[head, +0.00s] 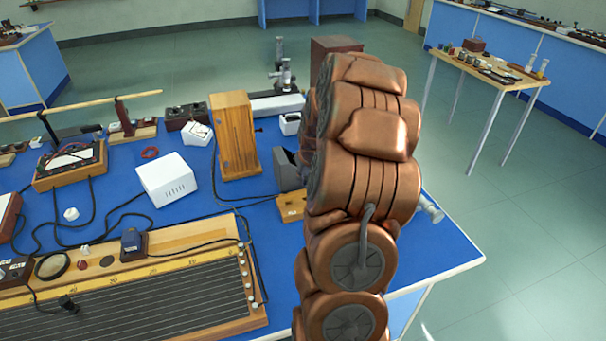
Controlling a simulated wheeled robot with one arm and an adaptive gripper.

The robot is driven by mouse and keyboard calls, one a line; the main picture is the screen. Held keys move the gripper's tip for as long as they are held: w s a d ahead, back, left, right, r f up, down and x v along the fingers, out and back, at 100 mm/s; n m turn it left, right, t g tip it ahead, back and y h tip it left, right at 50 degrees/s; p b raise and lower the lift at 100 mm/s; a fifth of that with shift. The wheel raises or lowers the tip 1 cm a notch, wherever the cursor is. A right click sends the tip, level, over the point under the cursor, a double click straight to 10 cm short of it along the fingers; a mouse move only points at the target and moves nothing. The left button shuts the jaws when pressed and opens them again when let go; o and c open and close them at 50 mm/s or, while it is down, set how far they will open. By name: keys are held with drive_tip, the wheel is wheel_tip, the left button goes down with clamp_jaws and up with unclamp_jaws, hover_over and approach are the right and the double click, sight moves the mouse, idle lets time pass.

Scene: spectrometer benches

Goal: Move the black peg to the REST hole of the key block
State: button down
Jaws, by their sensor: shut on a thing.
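A small light-wood block (290,206) lies on the blue bench, left of my copper-coloured arm. It may be the key block, but its right end is hidden by the arm and its holes and markings are too small to read. I cannot make out the black peg. My gripper is hidden behind my arm, so neither its jaws nor anything in them shows.
The blue bench (445,249) holds a tall wooden box (234,136), a white box (167,180), a long wire board (130,305) and loose black cables. The bench's right front corner is bare.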

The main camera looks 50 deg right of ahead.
sight(306, 185)
drive_tip(key=shift+f, duration=2)
drive_tip(key=shift+f+b, duration=0.5)
drive_tip(key=shift+f, duration=0.5)
drive_tip(key=c, duration=1)
unclamp_jaws()
drive_tip(key=shift+r, duration=0.15)
drive_tip(key=v, duration=1.1)
drive_tip(key=shift+s+a+r, duration=0.1)
drive_tip(key=shift+s+r, duration=0.1)
drive_tip(key=shift+r, duration=0.15)
